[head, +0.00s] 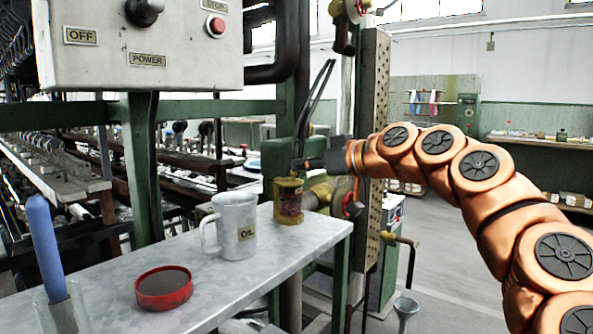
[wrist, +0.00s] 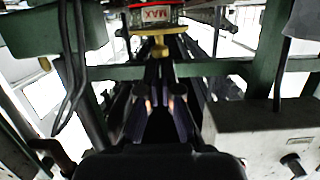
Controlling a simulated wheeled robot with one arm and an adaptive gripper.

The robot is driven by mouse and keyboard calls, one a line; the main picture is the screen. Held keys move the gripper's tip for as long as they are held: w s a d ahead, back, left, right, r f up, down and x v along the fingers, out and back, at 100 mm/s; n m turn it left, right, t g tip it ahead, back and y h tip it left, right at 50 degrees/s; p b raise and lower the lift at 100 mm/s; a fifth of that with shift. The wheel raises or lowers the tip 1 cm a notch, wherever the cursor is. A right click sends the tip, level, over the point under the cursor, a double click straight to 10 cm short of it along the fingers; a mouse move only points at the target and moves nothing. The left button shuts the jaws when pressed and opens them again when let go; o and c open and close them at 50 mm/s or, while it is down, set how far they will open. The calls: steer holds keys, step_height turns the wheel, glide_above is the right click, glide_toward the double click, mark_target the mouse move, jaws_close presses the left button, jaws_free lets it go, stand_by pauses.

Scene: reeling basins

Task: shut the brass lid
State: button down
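The grey bench (head: 240,290) holds a white oil jug (head: 233,228), a red round tin (head: 163,288) and a blue stick (head: 45,245) in a clear holder. A perforated post (head: 374,130) stands right of the cup. A control box (head: 140,45) hangs at upper left.

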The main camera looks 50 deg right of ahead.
steer(key=shift+f, duration=0.95)
steer(key=shift+a+r, duration=0.1)
steer(key=shift+r, duration=0.05)
